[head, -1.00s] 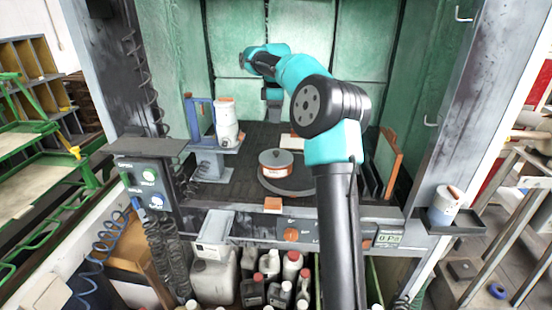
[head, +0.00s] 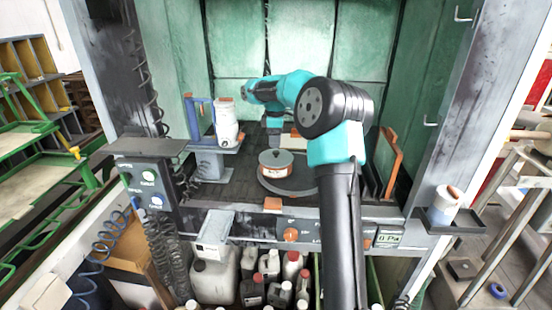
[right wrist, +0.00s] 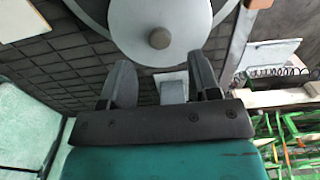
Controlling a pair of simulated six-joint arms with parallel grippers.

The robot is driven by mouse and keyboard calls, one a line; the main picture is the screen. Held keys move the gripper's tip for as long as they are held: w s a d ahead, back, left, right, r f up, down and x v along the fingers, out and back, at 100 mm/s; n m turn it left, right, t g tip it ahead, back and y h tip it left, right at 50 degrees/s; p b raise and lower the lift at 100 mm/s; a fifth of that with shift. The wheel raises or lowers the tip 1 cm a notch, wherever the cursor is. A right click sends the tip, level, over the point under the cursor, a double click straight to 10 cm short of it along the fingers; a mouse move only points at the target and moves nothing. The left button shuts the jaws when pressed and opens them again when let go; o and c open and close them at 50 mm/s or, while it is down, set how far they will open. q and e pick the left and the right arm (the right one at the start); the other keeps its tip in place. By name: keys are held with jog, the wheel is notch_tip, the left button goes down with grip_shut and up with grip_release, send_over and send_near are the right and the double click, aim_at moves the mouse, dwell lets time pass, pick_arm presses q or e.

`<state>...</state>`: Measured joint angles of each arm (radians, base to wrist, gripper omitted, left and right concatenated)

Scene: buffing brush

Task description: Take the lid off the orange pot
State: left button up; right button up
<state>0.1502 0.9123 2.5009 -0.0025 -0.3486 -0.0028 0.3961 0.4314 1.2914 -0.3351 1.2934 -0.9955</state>
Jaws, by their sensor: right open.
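The orange pot (head: 275,172) stands on a round grey turntable inside the booth, in the middle of the head view. Its pale grey lid (head: 268,158) is on it, with a small knob on top. In the right wrist view the lid (right wrist: 135,22) fills the top middle, with its round grey knob (right wrist: 160,38) beyond my fingertips. My right gripper (head: 273,131) is just behind and above the pot in the head view. Its two dark fingers (right wrist: 162,78) are apart with nothing held between them. My left gripper is not in view.
A white canister (head: 227,122) stands on a ledge by a blue frame left of the pot. An orange-edged rack (head: 391,160) stands to the right. The booth's front ledge has an orange knob (head: 291,235). Several bottles stand below. Dark floor left of the pot is clear.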

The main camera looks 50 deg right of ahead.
aim_at(276, 152)
notch_tip(276, 152, down, 5)
jog(key=shift+s, duration=0.1)
dwell(0.3)
jog(key=c, duration=1)
jog(key=shift+o, duration=0.2)
jog(key=shift+r, duration=0.1)
notch_tip(276, 152, up, 10)
dwell(0.6)
